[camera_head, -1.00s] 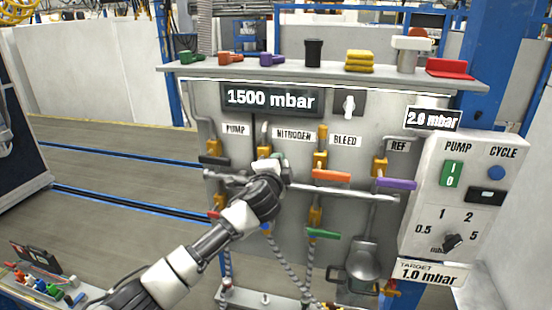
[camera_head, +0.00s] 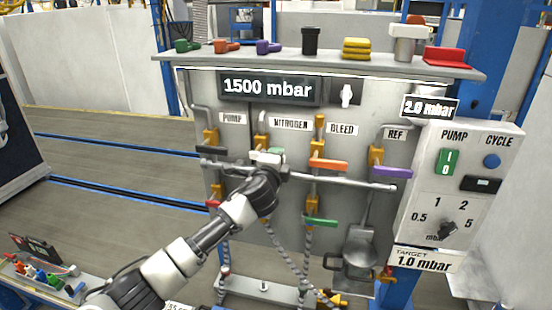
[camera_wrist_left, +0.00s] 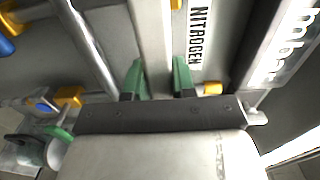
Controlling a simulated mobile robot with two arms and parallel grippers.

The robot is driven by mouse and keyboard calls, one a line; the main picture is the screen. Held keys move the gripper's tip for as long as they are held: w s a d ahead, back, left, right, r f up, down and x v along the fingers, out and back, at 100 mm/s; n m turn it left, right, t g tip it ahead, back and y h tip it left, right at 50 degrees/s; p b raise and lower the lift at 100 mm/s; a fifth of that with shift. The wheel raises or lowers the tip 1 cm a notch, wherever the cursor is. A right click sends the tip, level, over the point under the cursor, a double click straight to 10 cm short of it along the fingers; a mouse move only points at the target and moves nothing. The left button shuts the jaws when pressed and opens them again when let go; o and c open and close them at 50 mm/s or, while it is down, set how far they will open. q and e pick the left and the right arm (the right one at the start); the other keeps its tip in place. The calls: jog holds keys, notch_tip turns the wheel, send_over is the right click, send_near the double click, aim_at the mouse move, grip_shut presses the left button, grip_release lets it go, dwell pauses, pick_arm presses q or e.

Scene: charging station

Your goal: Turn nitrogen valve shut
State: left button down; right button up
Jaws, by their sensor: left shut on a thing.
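The nitrogen valve's yellow body (camera_head: 261,143) is on the grey panel, below the NITROGEN label (camera_head: 290,123). My left gripper (camera_head: 268,158) is in front of the panel just below that label. It is shut on the nitrogen valve handle, which is mostly hidden behind the gripper in the head view. A bit of green (camera_head: 278,152) shows at the fingertips. In the left wrist view, two green pieces stand at the gripper (camera_wrist_left: 158,82), with the NITROGEN label (camera_wrist_left: 198,38) beyond them. My right gripper is not in view.
An orange handle (camera_head: 328,164), a purple handle (camera_head: 372,172) and a lower green handle (camera_head: 321,222) stick out nearby. A silver rail (camera_head: 345,182) crosses the panel. A control box (camera_head: 460,170) is at the right. The display reads 1500 mbar.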

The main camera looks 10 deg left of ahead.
pick_arm(q)
jog(key=c, duration=0.9)
grip_release()
jog(key=s+b, duration=0.2)
jog(key=s, duration=0.8)
jog(key=shift+s+a+b, duration=0.15)
jog(key=shift+s+b, duration=0.2)
jog(key=shift+s, duration=0.05)
jog(key=shift+f, duration=0.1)
